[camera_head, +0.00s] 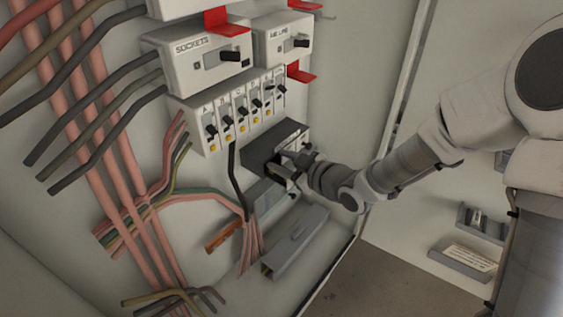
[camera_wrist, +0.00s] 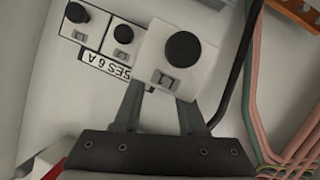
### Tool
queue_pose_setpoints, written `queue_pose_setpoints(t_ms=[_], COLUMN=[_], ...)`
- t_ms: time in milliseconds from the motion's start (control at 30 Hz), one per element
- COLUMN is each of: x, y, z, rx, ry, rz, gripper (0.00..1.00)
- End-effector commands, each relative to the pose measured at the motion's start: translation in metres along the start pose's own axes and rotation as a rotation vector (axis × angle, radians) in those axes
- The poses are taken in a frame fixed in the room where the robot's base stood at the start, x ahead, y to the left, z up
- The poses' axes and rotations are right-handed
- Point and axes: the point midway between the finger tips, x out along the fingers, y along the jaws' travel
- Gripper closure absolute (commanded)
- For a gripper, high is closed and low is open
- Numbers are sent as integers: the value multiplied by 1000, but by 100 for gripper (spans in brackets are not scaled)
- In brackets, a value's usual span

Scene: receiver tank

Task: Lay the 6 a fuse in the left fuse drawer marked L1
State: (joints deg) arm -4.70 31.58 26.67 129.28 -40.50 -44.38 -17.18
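In the wrist view a white drawer front (camera_wrist: 200,60) with a round black knob stands nearer than two similar fronts (camera_wrist: 118,42) to its left. A label reading "...SES 6 A" (camera_wrist: 105,65), upside down, is below those. I cannot read an L1 mark. My gripper (camera_wrist: 158,98) reaches up to the nearer front's lower edge. Its fingers are some way apart, but their tips seem hidden by that front. The 6 A fuse cannot be made out. In the head view my gripper (camera_head: 286,160) is at the front of the dark grey box (camera_head: 262,145) below the breaker row.
The breaker row (camera_head: 230,112) and the SOCKETS switch (camera_head: 205,55) sit above. A black cable (camera_head: 235,180) runs close by on the left. Grey trunking (camera_head: 297,245) lies below. Small grey trays (camera_head: 465,262) are on the right panel.

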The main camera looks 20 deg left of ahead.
Motion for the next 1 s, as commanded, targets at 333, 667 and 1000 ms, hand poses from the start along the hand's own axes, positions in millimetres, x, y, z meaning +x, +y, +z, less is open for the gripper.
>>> queue_pose_setpoints(t_ms=[333,667,1000], x=[-15,-38,-112], y=[-19,-16,-9], z=[92,80,40], rx=[34,31,20], ry=[-309,-275,-145], rz=[-75,-64,-24], gripper=[39,39,39])
